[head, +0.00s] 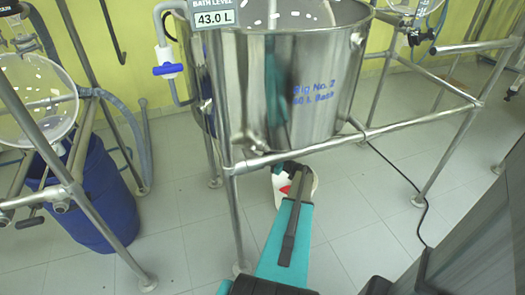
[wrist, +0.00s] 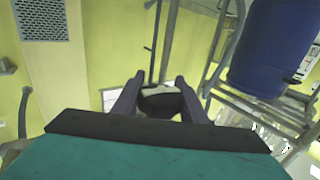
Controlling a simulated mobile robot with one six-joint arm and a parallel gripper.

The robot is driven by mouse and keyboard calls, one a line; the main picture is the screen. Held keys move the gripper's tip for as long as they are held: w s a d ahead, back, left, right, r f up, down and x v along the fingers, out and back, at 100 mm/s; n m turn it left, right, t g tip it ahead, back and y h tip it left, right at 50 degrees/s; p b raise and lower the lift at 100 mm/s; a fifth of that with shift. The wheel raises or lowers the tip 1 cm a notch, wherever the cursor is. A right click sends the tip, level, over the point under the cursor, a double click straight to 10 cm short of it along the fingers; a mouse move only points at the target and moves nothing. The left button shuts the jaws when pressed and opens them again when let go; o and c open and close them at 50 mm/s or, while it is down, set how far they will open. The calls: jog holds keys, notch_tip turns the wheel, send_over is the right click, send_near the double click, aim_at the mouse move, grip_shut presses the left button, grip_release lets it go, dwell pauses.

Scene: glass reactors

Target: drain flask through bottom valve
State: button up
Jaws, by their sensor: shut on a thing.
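A blue-handled valve (head: 168,69) sits on the pipe at the bath's left. My teal arm reaches under the bath, where my gripper is not clear in the head view. In the wrist view my gripper (wrist: 157,84) has both fingers around a black part with a pale top (wrist: 160,101), and is shut on it. What this part belongs to is unclear.
A white container (head: 310,186) with a red mark stands below the bath, partly behind my arm. A blue drum (head: 105,200) stands at the left below a glass vessel (head: 38,95). A frame rail (head: 310,147) crosses above my arm. A black cable (head: 405,180) lies at the right.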

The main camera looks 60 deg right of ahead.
jog(key=n+y+b, duration=0.1)
jog(key=y, duration=0.1)
jog(key=n+y+b, duration=0.1)
jog(key=n+y, duration=0.1)
jog(key=shift+s+a+f+y, duration=0.15)
jog(key=shift+s+a+y, duration=0.05)
jog(key=shift+a+y, duration=0.15)
jog(key=y+b, duration=0.1)
jog(key=b, duration=0.1)
jog(key=n+g+y+b, duration=0.1)
jog(key=b, duration=0.1)
jog(key=shift+a+n, duration=0.3)
jog(key=n+y+b, duration=0.1)
jog(key=b, duration=0.3)
jog(key=n+g+y+b, duration=0.1)
jog(key=y+b, duration=0.1)
jog(key=b, duration=0.3)
jog(key=shift+s+a+f+g, duration=0.15)
jog(key=shift+a+g, duration=0.15)
jog(key=shift+a, duration=0.1)
jog(key=n+g+y+b, duration=0.1)
jog(key=b, duration=0.5)
jog(key=n+y+b, duration=0.1)
jog(key=b, duration=0.6)
jog(key=shift+s+a+g+y, duration=0.2)
jog(key=shift+a+g+y, duration=0.1)
jog(key=shift+g+y, duration=0.1)
jog(key=shift+a+r+n+g+y+b, duration=0.1)
jog(key=shift+r+n+g+y+b, duration=0.2)
jog(key=shift+b, duration=1.25)
